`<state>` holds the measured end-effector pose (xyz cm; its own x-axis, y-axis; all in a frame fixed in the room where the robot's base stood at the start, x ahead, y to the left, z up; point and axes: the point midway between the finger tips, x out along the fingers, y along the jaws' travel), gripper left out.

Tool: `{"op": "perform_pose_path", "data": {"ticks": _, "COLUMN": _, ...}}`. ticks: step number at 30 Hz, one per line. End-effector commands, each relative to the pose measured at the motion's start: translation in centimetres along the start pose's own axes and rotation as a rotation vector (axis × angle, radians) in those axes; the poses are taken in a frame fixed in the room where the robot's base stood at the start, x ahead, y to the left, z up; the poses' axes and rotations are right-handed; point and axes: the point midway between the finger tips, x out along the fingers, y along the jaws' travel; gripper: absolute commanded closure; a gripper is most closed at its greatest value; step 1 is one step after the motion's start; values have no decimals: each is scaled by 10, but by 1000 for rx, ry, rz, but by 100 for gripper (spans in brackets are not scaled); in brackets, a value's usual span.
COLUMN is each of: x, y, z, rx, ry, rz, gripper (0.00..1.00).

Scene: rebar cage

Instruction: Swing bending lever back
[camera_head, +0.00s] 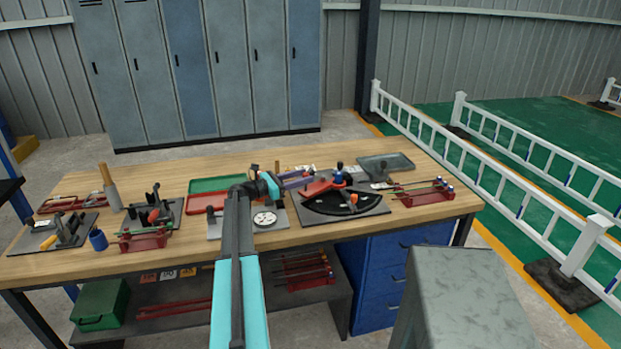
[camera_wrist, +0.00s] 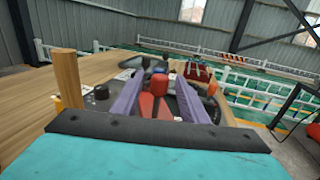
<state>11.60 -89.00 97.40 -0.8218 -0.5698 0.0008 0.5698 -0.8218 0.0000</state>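The bending lever (camera_head: 320,188) is a red arm with an upright dark blue handle (camera_head: 339,175). It sits on a bender with a black fan-shaped plate (camera_head: 342,202), right of the table's middle. My gripper (camera_head: 308,177) has purple fingers and reaches in from the left, close to the handle. In the wrist view, my gripper (camera_wrist: 159,76) has its fingers spread apart. I see no finger clearly touching the handle; the exact gap is hard to tell.
A grey tray (camera_head: 385,166) lies behind the bender. A red rack with rods (camera_head: 423,193) stands to its right. A plate with a white dial (camera_head: 265,219) and green and red trays (camera_head: 206,202) lie left, near my arm. A wooden post (camera_wrist: 68,78) rises at left in the wrist view.

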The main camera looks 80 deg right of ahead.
Motion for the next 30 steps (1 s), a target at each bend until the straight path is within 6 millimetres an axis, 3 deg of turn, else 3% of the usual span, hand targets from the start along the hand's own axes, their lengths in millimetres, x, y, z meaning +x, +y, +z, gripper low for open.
{"op": "perform_pose_path", "data": {"ticks": 9, "x": -47, "y": -1, "z": -1, "rx": 1, "ry": -1, "rz": 0, "gripper": 60}}
{"op": "perform_pose_path", "data": {"ticks": 15, "x": -59, "y": -2, "z": 0, "rx": 1, "ry": -1, "rz": -2, "gripper": 60}}
{"op": "perform_pose_path", "data": {"ticks": 24, "x": -60, "y": -1, "z": 1, "rx": 1, "ry": -1, "rz": -2, "gripper": 60}}
{"op": "perform_pose_path", "data": {"ticks": 26, "x": -60, "y": -1, "z": 1, "rx": 0, "ry": -1, "rz": -2, "gripper": 67}}
{"op": "perform_pose_path", "data": {"ticks": 30, "x": -60, "y": -1, "z": 3, "rx": 0, "ry": -1, "rz": -2, "gripper": 91}}
